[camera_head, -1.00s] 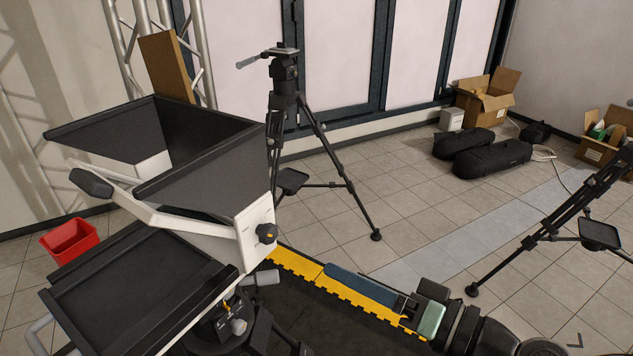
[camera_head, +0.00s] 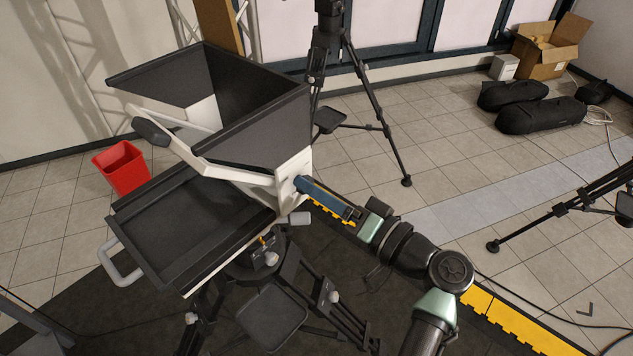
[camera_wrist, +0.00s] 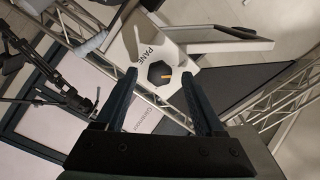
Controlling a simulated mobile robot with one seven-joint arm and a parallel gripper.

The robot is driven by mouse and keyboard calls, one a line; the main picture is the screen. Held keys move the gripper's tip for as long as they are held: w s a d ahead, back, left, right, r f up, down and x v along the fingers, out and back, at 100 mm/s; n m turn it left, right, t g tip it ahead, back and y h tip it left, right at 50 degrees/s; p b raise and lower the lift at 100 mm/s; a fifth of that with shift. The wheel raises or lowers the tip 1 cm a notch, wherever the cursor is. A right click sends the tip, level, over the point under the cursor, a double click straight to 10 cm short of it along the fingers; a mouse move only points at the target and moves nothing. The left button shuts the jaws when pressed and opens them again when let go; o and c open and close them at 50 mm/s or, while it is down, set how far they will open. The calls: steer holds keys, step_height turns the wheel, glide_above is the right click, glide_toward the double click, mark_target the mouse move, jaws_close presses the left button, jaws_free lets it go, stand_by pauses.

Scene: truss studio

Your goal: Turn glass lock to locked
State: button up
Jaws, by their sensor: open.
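The glass lock is a dark, faceted knob (camera_wrist: 159,72) with an orange pointer mark. It sits on a white side panel (camera_wrist: 176,48) of the teleprompter, near partly visible "PANE" lettering. In the wrist view, the orange mark points to the right. My gripper (camera_wrist: 158,80) is open, its two dark fingers on either side of the knob; I cannot tell whether they touch it. In the head view, my gripper (camera_head: 300,184) is at the teleprompter's right side panel and hides the knob.
The teleprompter's black hood (camera_head: 255,105) and tray (camera_head: 190,225) are left of my gripper. A tripod (camera_head: 330,75) stands behind, another (camera_head: 590,205) at right. A red bin (camera_head: 121,167) is at left. Tiled floor is clear between the tripods.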

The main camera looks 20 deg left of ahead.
steer(key=shift+w+a, duration=0.1)
steer(key=shift+a, duration=0.1)
jaws_close()
stand_by(0.3)
